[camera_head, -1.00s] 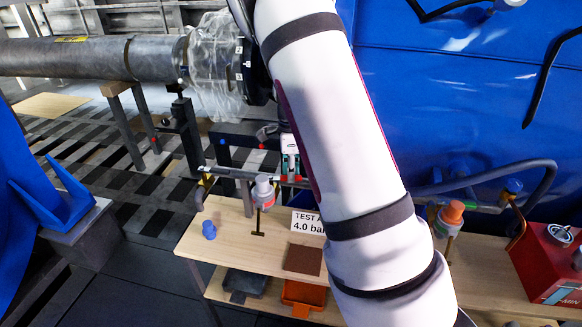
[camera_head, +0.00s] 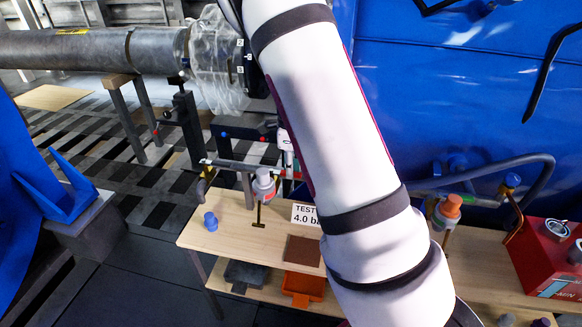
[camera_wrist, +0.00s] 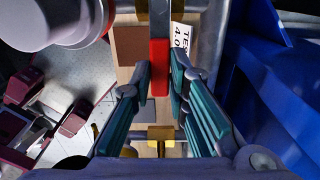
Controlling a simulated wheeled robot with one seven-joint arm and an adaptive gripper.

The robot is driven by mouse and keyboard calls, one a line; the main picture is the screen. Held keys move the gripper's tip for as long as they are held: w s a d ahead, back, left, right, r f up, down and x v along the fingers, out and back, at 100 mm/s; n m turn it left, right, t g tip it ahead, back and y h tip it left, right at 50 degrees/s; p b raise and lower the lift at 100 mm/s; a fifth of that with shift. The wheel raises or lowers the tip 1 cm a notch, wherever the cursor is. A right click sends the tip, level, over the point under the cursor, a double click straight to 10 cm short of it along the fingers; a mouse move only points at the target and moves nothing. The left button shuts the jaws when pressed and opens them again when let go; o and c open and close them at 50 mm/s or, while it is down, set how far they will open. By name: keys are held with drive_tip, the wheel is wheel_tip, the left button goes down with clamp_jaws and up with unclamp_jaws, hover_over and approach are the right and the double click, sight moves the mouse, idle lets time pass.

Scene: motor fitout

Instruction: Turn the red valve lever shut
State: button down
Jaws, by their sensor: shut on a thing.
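The red lever (camera_wrist: 159,66) shows in the wrist view as an upright red bar with a grey part above it. My gripper (camera_wrist: 160,78) is shut on it, with one teal-padded finger on each side near the lever's lower end. A brass fitting (camera_wrist: 161,133) lies below the lever in that view, between the fingers. In the head view my white arm covers the middle of the bench. The lever and my gripper do not show there.
The wooden bench (camera_head: 225,240) carries a white "TEST 4.0" sign (camera_head: 305,215), a brown pad (camera_head: 303,250), a blue cap (camera_head: 210,221) and a red box (camera_head: 548,262). An orange-capped fitting (camera_head: 448,210) stands right of my arm. A blue wall (camera_head: 460,90) rises behind.

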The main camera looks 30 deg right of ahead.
drive_tip(key=c, duration=1.5)
unclamp_jaws()
drive_tip(key=shift+c, duration=0.2)
wheel_tip(320, 180, up, 12)
